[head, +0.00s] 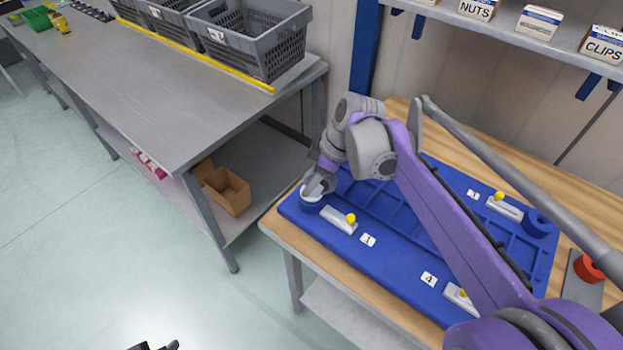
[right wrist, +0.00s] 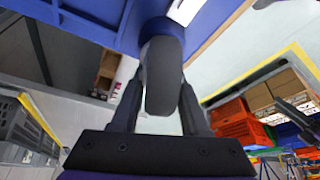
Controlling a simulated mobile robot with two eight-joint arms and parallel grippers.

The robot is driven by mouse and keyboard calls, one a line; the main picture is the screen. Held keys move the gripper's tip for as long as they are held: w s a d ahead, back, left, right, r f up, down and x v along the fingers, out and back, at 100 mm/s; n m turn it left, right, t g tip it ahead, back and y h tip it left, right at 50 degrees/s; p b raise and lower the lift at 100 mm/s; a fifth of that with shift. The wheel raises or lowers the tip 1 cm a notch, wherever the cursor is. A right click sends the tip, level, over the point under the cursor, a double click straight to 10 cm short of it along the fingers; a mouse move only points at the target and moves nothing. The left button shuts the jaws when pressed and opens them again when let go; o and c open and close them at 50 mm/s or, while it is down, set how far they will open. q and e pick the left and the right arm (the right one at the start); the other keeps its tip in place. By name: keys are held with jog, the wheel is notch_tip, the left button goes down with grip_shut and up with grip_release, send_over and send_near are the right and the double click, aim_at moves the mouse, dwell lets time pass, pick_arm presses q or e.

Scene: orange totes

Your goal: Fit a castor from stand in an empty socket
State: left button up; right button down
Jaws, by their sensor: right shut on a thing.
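A blue board (head: 345,258) lies on the wooden table, with round blue sockets at its corners. My right gripper (head: 316,186) is at the near-left corner socket (head: 310,206), beside label 1. In the right wrist view its fingers (right wrist: 160,95) are shut on a castor's dark grey wheel (right wrist: 162,70). The castor is right against the blue socket (right wrist: 162,30); how deep its stem sits is hidden. Another socket (head: 540,224) is at the far-right corner. A black tip at the bottom edge of the head view seems to be my left gripper (head: 155,346); its state is unclear.
Slides with yellow knobs, such as one (head: 340,220) by label 1, sit near the sockets. A red round piece (head: 588,268) stands on a grey plate at right. A grey bench (head: 180,90) with crates (head: 255,40) is at left. My right arm covers part of the board.

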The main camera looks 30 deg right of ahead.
jog(key=shift+f, duration=0.2)
jog(key=shift+c, duration=1.6)
grip_release()
jog(key=v, duration=1)
jog(key=shift+s+d+r+p, duration=0.15)
jog(key=shift+r+p, duration=0.2)
